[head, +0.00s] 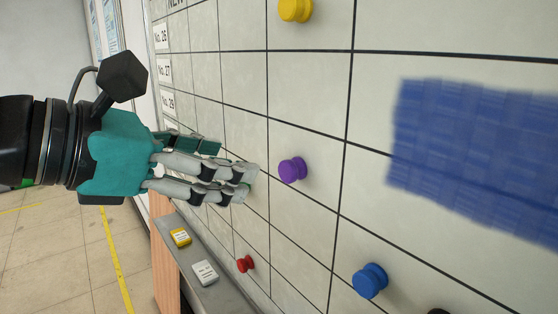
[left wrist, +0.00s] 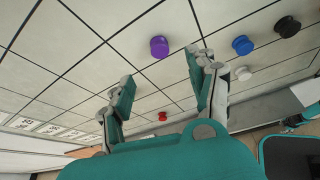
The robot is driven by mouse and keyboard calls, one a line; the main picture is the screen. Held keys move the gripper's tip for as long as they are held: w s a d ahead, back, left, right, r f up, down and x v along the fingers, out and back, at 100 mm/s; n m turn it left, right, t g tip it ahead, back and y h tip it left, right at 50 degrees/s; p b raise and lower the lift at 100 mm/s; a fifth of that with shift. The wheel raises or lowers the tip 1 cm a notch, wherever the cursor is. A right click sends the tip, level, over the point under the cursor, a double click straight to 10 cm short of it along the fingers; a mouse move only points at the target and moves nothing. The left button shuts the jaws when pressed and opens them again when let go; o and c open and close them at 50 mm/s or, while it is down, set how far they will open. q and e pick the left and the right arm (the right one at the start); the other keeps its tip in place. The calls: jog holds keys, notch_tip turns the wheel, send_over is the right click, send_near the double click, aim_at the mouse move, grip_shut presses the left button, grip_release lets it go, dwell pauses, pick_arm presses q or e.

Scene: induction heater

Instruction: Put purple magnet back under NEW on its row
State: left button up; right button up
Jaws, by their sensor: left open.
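The purple magnet (head: 292,169) sits on the white gridded board (head: 310,85), a little right of my left gripper's fingertips in the head view. My left gripper (head: 247,184) is open and empty, with its fingers pointing right along the board. In the left wrist view the purple magnet (left wrist: 159,47) lies beyond the fingertips of the left gripper (left wrist: 165,70), apart from them. My right gripper is not seen.
A yellow magnet (head: 295,9), a red magnet (head: 245,264) and a blue magnet (head: 370,280) are on the board. A blue patch (head: 470,155) covers its right part. A ledge (head: 215,287) below holds a yellow block (head: 180,237) and a white block (head: 205,273).

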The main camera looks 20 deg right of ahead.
aim_at(285, 170)
pick_arm(q)
jog(key=p+x, duration=0.2)
jog(key=x, duration=0.7)
jog(key=shift+w+d+p, duration=0.1)
jog(key=shift+d+p, duration=0.1)
jog(key=shift+p, duration=0.15)
jog(key=shift+x, duration=0.8)
